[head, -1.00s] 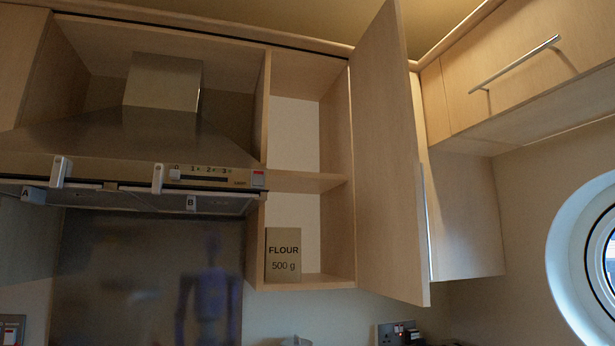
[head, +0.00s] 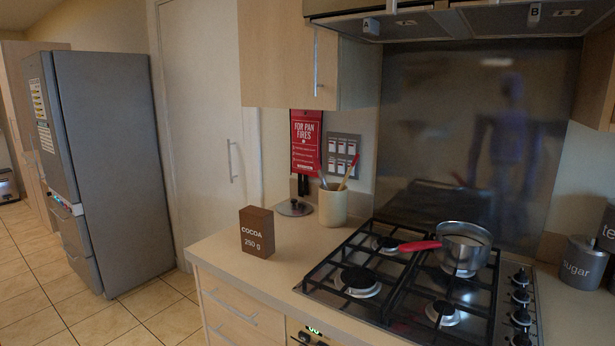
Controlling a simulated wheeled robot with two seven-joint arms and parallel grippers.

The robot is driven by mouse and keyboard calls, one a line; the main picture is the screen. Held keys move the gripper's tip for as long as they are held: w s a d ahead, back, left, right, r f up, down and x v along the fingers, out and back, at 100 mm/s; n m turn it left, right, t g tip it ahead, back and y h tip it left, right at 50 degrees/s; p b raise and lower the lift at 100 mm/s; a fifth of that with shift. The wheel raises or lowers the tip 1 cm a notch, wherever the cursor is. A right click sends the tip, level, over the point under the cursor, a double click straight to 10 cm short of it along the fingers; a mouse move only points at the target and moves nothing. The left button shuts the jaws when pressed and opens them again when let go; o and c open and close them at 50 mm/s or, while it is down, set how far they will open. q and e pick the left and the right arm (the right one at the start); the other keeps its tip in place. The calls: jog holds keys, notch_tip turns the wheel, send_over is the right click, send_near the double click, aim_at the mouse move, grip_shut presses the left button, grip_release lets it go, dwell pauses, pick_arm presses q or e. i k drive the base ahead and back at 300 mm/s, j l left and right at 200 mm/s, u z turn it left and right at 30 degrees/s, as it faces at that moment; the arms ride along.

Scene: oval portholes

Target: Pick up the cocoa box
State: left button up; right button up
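The cocoa box (head: 257,232) is a small brown box with "COCOA 250 g" in white on its front. It stands upright on the pale countertop (head: 228,262), left of the gas hob and near the counter's left end. Nothing covers it in the head view. Neither of my grippers shows in this view.
A gas hob (head: 430,285) holds a steel pan (head: 463,248) with a red handle. A utensil pot (head: 333,205) and a pan lid (head: 294,208) stand behind the box. A sugar canister (head: 583,262) is at right. A grey fridge (head: 115,160) stands at left beyond open tiled floor.

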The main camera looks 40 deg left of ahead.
aim_at(256, 224)
jog(key=u, duration=1.7)
